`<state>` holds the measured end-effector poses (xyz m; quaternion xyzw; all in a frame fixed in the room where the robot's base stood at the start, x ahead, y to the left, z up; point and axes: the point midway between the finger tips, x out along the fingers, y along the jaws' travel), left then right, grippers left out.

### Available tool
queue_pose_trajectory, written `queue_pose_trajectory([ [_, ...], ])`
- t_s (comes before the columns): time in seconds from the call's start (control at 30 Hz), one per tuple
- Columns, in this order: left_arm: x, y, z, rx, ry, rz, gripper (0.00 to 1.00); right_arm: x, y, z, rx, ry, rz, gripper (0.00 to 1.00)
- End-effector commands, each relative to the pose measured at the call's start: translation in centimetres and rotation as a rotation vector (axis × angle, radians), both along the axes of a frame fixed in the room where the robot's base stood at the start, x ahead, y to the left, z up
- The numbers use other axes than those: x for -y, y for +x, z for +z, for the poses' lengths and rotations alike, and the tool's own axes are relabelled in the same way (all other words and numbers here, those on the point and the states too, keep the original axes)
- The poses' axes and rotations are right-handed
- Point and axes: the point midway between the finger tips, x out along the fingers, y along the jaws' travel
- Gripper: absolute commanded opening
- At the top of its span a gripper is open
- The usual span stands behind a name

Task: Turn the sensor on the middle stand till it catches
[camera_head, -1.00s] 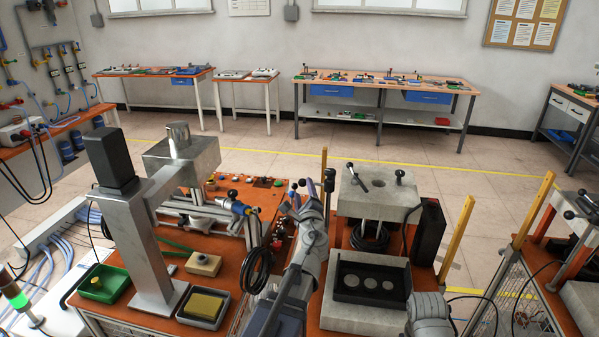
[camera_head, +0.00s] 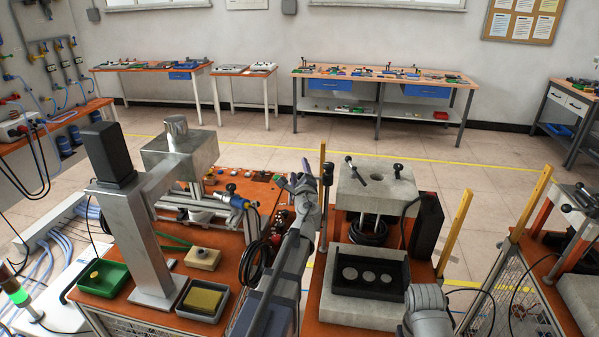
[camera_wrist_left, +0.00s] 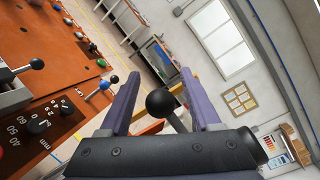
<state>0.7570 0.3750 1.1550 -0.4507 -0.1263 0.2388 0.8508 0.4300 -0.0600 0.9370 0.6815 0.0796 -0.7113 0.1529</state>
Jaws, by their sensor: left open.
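The middle stand (camera_head: 376,190) has a grey block on top with black-knobbed levers and a round hole. I cannot tell for sure which part of it is the sensor. My left gripper (camera_head: 302,180) is raised just left of the stand, pointing away from me. In the left wrist view the purple fingers of my left gripper (camera_wrist_left: 160,75) are apart. A black ball knob (camera_wrist_left: 161,102) on a short rod shows between them; I see no finger touching it. The rod's foot is hidden behind the dark palm. My right gripper is out of view.
A yellow post (camera_head: 323,185) stands close right of my left gripper. A black box (camera_head: 427,228) is at the stand's right, and a black tray with grey discs (camera_head: 340,284) in front. A tall steel column (camera_head: 146,250) stands at left. Open floor lies behind.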

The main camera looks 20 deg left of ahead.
Motion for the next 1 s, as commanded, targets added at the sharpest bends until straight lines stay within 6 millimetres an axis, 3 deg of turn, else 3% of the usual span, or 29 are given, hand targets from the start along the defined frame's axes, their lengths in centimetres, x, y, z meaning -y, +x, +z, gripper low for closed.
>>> queue_pose_trajectory([
  [0.17,0.01,-0.05,0.0,0.0,0.0,0.0,0.64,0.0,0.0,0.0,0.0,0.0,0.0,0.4],
  [0.73,0.02,-0.07,0.0,0.0,0.0,0.0,0.01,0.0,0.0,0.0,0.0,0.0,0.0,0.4],
  [1.0,0.02,-0.08,-0.01,0.0,0.0,0.0,0.0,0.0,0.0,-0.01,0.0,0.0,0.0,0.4],
])
